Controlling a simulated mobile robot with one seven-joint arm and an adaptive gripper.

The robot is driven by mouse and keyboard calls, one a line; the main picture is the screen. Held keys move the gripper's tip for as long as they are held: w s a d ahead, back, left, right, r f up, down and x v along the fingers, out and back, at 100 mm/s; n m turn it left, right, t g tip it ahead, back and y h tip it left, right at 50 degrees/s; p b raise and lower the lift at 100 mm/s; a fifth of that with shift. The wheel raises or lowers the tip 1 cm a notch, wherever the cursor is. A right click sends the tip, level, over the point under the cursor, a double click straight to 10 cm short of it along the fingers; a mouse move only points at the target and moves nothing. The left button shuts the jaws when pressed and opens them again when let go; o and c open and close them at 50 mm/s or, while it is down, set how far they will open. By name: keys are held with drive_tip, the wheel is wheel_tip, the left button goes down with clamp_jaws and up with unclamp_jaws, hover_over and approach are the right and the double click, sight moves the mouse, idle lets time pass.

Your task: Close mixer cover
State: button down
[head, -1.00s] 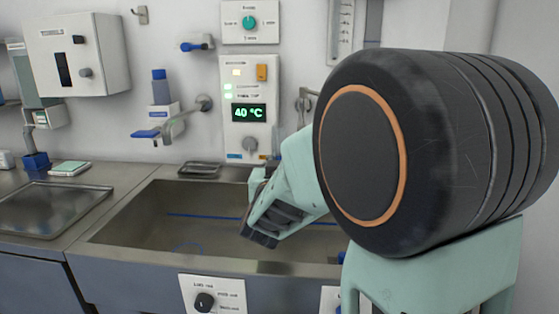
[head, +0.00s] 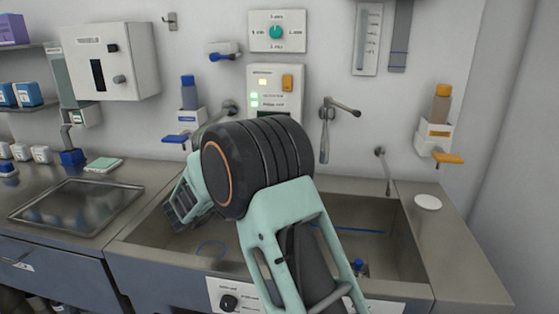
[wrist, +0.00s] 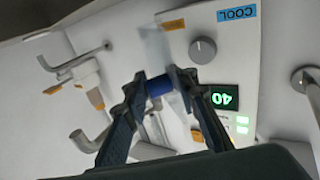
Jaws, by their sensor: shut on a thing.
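The mixer panel (head: 272,88) is a white box on the wall above the sink. My arm hides its lower part in the head view. In the wrist view the panel (wrist: 238,50) appears upside down, with its grey knob, a green display reading 40 and a blue COOL label. A see-through, blurred plate (wrist: 151,45), apparently the cover, stands out beside the panel's edge. My gripper (wrist: 158,86) is shut on a small blue piece at this plate, apparently its handle. How far the cover stands open is hard to tell. My fingertips cannot be made out in the head view.
A steel sink (head: 385,285) lies below the panel. A tap (head: 327,120) stands out to the panel's right, and a blue-capped dispenser (head: 189,95) hangs to its left. An orange-lever dispenser (head: 437,120) is at the far right.

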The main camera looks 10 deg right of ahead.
drive_tip(key=w+a+m+g+h+p, duration=0.1)
drive_tip(key=w+a+p, duration=0.2)
drive_tip(key=w, duration=0.3)
drive_tip(key=shift+w+a+g+p, duration=0.15)
drive_tip(key=shift+a+g+p, duration=0.25)
drive_tip(key=shift+p, duration=0.25)
drive_tip(key=shift+w, duration=0.15)
idle(0.4)
drive_tip(key=c, duration=1.8)
unclamp_jaws()
drive_tip(key=shift+o, duration=0.2)
drive_tip(key=shift+d, duration=0.15)
